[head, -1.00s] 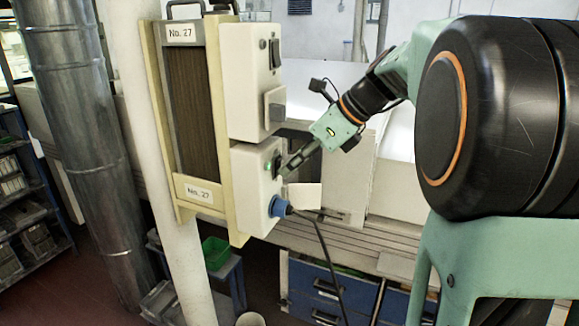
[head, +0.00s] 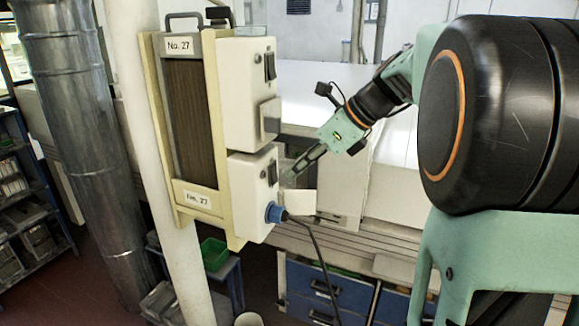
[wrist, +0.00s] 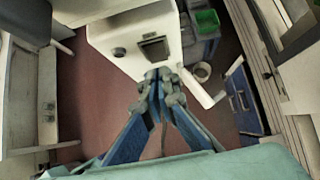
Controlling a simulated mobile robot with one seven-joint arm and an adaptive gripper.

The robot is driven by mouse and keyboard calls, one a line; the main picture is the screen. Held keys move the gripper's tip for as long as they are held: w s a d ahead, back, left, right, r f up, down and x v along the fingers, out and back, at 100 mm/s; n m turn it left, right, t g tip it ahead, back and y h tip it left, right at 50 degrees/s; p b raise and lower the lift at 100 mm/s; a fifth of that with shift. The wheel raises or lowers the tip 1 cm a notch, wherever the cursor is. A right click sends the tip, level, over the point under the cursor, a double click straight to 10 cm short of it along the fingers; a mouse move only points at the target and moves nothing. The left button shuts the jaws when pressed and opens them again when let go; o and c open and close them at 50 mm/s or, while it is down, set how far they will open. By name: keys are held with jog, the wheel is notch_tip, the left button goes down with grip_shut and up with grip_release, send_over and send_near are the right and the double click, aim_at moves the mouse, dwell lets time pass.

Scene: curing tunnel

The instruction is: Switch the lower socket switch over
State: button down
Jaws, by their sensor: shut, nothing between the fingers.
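The lower socket box (head: 247,200) is a cream box on the No. 27 panel. Its dark rocker switch (head: 272,172) is on the face toward my arm, with a small round indicator (head: 263,174) beside it that looks dark. In the wrist view the switch (wrist: 155,48) and the dark indicator (wrist: 119,51) are just beyond my fingertips. My gripper (head: 287,180) is shut and empty, pointing at the switch with a small gap visible in the head view. In the wrist view my gripper (wrist: 159,75) has its fingertips together below the switch. The switch's exact tilt is hard to tell.
Below the switch, a blue plug (head: 275,213) with a black cable sits in the socket, beside a raised white flap (head: 300,202). The upper socket box (head: 245,95) has its own switch (head: 269,66). A grey pipe (head: 80,130) stands at left.

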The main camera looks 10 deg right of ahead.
jog(key=v, duration=1.1)
jog(key=shift+d, duration=0.2)
jog(key=shift+s+f, duration=0.1)
jog(key=shift+s, duration=0.05)
